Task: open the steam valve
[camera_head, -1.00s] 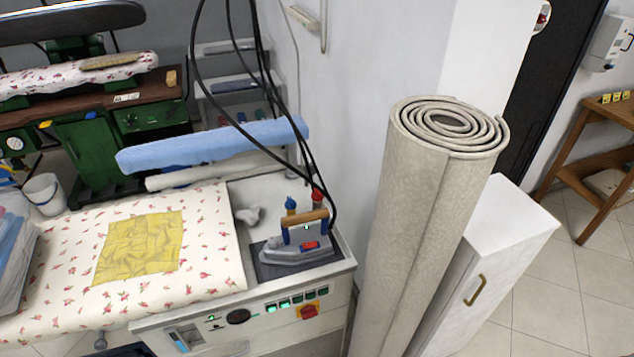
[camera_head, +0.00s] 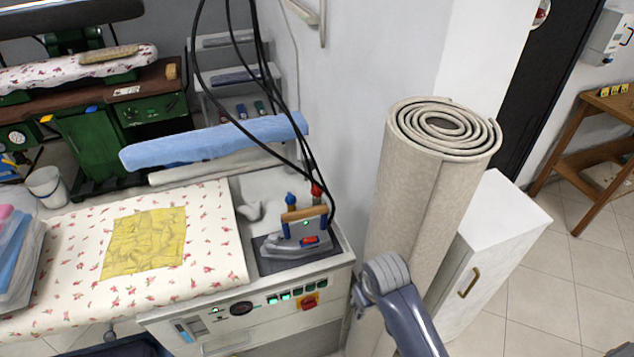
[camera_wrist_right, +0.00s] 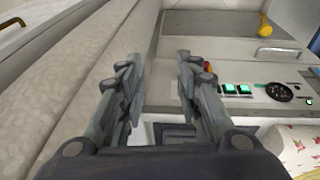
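A blue knob (camera_head: 290,199) and a red knob (camera_head: 316,190) stand behind the iron (camera_head: 300,238) on the ironing station (camera_head: 240,338). A red switch on a yellow plate (camera_head: 309,303) is on the station's front panel. I cannot tell for certain which is the steam valve. My right arm comes in at the lower right, in front of the rolled carpet. In the right wrist view my right gripper (camera_wrist_right: 157,62) is open and empty, its fingers apart, with the front panel (camera_wrist_right: 255,104) beyond. The red switch (camera_wrist_right: 207,66) is partly hidden by a finger. My left gripper is out of view.
The rolled carpet (camera_head: 425,185) and a white cabinet (camera_head: 505,235) stand close to the station's right side. Black hoses (camera_head: 287,105) hang over the iron. A flowered cover with a yellow cloth (camera_head: 145,243) fills the left of the station. Tiled floor is clear at right.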

